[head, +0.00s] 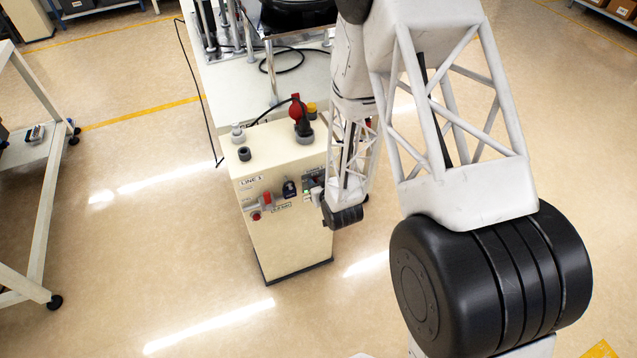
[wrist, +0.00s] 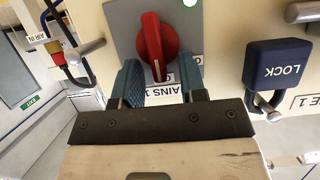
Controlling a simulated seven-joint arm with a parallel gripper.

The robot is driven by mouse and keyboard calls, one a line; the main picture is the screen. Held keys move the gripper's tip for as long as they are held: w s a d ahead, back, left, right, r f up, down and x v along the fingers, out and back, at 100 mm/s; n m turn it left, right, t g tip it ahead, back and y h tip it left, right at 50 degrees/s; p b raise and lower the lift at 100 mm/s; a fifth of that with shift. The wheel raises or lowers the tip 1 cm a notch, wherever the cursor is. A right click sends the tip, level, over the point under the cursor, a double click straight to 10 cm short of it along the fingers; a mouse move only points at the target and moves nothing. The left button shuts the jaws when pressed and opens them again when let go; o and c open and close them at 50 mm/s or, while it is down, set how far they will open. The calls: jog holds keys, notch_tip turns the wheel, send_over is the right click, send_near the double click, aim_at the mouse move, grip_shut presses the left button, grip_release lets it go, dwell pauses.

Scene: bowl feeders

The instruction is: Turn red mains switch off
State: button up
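The red mains switch (wrist: 158,42) is a rotary knob on a grey plate in the wrist view. Its handle is near upright in the picture, with a white mark at the lower end. A label reading "MAINS 1" (wrist: 175,90) is partly hidden behind my fingers. My gripper (wrist: 160,76) is open, with one blue-grey finger on each side of the knob's lower end. I cannot tell whether the fingers touch the knob. In the head view my arm reaches the front of the cream cabinet (head: 285,235), and the switch and fingertips are not clear there.
A dark blue padlock (wrist: 275,66) marked "LOCK" hangs right of the switch. A lit green lamp (wrist: 190,3) is above. A white trolley (head: 40,180) stands left; the floor between is clear.

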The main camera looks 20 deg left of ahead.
jog(key=shift+c, duration=0.4)
grip_shut()
jog(key=shift+a, duration=0.15)
jog(key=shift+s+a+f+n+t+h, duration=0.35)
jog(key=shift+n+t, duration=0.8)
jog(key=shift+n, duration=1.1)
jog(key=shift+s+a+f+n+t+h, duration=0.15)
jog(key=shift+a+f+n+t+h, duration=0.25)
jog(key=shift+n+t, duration=1.3)
jog(key=shift+s+a+f+n+t+h, duration=0.25)
jog(key=shift+f+n+t+h, duration=0.25)
jog(key=shift+n, duration=2.25)
jog(key=shift+t, duration=0.25)
